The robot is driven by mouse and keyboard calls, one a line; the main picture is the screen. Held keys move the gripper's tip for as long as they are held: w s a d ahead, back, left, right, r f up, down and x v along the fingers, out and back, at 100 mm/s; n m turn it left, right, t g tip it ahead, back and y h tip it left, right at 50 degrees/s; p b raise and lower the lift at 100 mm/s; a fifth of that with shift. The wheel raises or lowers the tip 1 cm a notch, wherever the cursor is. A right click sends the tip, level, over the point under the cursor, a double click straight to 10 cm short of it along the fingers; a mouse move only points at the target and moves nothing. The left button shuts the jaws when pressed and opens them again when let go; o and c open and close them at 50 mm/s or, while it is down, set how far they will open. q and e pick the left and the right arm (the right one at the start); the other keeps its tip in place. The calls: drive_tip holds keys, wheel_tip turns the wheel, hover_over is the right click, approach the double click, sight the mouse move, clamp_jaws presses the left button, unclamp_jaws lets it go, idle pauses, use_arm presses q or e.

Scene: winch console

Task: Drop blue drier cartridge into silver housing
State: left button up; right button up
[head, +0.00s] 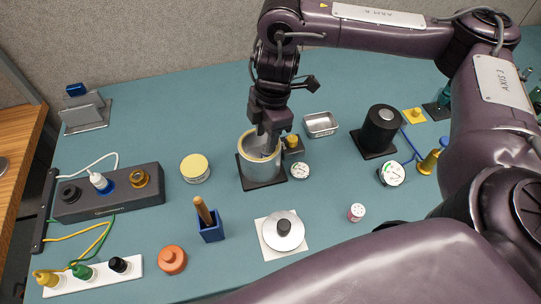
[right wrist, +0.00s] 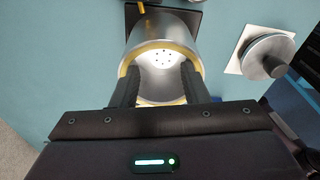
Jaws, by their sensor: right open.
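The silver housing (head: 247,166) is an upright open cylinder with a gold rim on a dark square base, near the middle of the table. It also shows in the right wrist view (right wrist: 162,27). My right gripper (head: 268,150) points down at its mouth. Its two fingers are apart with nothing visible between them, their tips inside the rim in the right wrist view (right wrist: 160,72). A pale disc with small holes (right wrist: 163,57) shows inside the housing; I cannot tell whether it is the floor or a cartridge end. No blue drier cartridge can be made out. My left gripper is out of view.
A small knobbed block (head: 293,146) and a gauge (head: 299,171) sit close to the housing's right. A yellow-lidded tin (head: 195,168) is left, a blue cup (head: 211,231) and silver lid (head: 283,231) are in front. A metal tray (head: 320,124) and black cylinder (head: 380,128) are right.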

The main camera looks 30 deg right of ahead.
drive_tip(key=shift+r, duration=0.4)
wheel_tip(320, 180, up, 7)
drive_tip(key=d+p, duration=0.1)
drive_tip(key=shift+p, duration=0.4)
drive_tip(key=shift+s, duration=0.1)
drive_tip(key=shift+f, duration=0.1)
